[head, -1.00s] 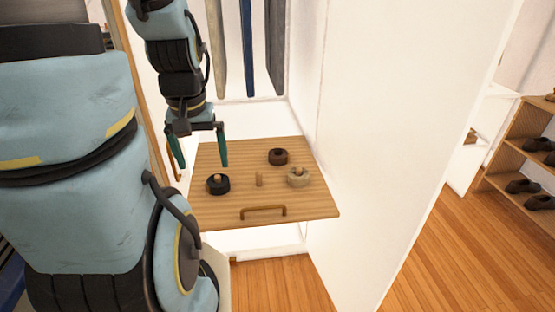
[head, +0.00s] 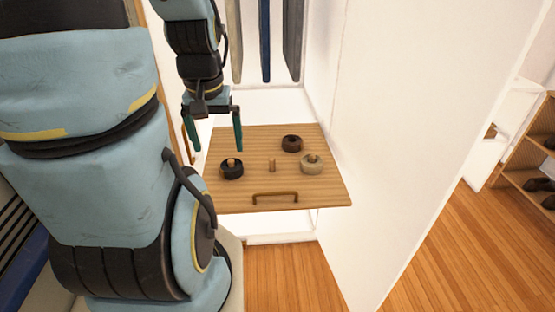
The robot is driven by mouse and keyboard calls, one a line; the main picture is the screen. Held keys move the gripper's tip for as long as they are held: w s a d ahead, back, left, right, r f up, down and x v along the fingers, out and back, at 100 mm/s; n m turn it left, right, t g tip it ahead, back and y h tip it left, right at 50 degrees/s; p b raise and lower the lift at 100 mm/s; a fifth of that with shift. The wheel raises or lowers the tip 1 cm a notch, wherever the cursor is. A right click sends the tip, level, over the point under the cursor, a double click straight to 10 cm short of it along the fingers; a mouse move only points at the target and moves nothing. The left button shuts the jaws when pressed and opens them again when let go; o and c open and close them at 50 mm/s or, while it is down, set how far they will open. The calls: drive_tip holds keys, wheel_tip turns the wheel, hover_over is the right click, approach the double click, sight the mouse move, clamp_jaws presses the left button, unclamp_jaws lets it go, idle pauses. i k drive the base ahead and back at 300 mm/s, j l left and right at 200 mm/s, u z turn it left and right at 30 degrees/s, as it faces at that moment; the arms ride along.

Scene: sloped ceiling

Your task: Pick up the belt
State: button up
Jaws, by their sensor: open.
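Three rolled belts lie on a wooden pull-out board. A black belt (head: 231,171) is around a peg at the left. A dark brown belt (head: 292,143) is at the back. A beige belt (head: 312,166) is around a peg at the right. A bare peg (head: 272,165) stands between the black and beige belts. My gripper (head: 217,148) points down with its two green fingers apart and nothing between them. It appears above the board's left back part, near the black belt and apart from it. Its exact height is hard to tell.
The board (head: 255,187) has a handle (head: 275,197) at its front. Clothes (head: 266,40) hang behind. A white wall panel (head: 370,130) stands close on the right. Shelves with shoes (head: 535,165) are at the far right, over open wooden floor.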

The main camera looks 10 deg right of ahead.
sight(292, 144)
drive_tip(key=l+u, duration=0.2)
drive_tip(key=u, duration=0.2)
drive_tip(key=l+u, duration=0.2)
drive_tip(key=u, duration=0.25)
drive_tip(key=l+u, duration=0.2)
drive_tip(key=u, duration=0.2)
